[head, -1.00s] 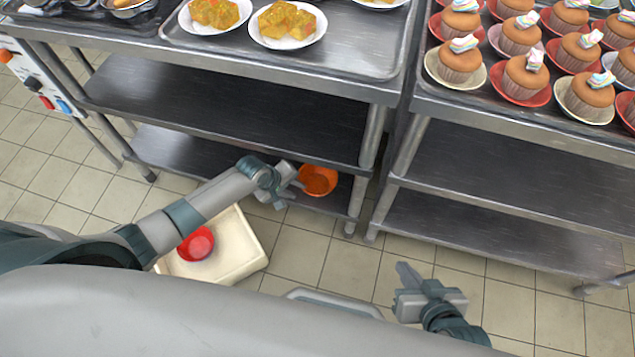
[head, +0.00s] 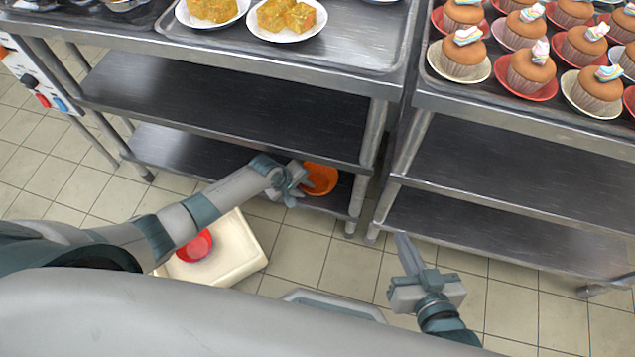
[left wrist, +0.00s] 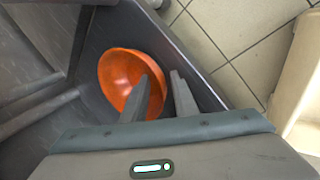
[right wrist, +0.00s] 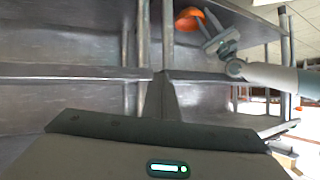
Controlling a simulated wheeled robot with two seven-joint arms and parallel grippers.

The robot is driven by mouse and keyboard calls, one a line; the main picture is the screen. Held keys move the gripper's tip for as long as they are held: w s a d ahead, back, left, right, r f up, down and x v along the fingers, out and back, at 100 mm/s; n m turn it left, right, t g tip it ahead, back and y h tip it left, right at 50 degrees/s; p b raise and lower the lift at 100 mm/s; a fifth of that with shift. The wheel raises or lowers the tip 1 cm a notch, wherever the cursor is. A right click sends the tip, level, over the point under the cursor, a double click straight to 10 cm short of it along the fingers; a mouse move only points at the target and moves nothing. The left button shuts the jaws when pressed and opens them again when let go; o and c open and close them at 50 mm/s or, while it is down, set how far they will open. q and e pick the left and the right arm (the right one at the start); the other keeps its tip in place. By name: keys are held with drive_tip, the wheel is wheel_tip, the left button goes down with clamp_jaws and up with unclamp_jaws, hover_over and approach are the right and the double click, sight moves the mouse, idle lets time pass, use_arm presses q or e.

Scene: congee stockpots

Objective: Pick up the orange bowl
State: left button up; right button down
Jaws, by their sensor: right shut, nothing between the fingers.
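The orange bowl (head: 322,178) sits on the bottom shelf of the left steel table, near its right front leg. It also shows in the left wrist view (left wrist: 117,75). My left gripper (head: 302,184) is at the bowl's near left side. In the left wrist view its fingers (left wrist: 160,85) are apart, with one finger overlapping the bowl and the other to the right of its rim. I cannot tell whether a finger touches the bowl. My right gripper (head: 402,242) is shut and empty, in front of the right table. The right wrist view also shows the bowl (right wrist: 188,17).
A red bowl (head: 196,248) sits in a cream bin (head: 240,250) on the floor, below my left arm. The middle shelf (head: 220,110) lies above the orange bowl. A table leg (head: 360,190) stands just right of it. Cupcakes (head: 531,65) on plates fill the right tabletop.

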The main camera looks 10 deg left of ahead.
use_arm(q)
drive_tip(key=shift+w+d+f, duration=0.15)
drive_tip(key=shift+w+f, duration=0.05)
drive_tip(key=shift+f, duration=0.2)
clamp_jaws()
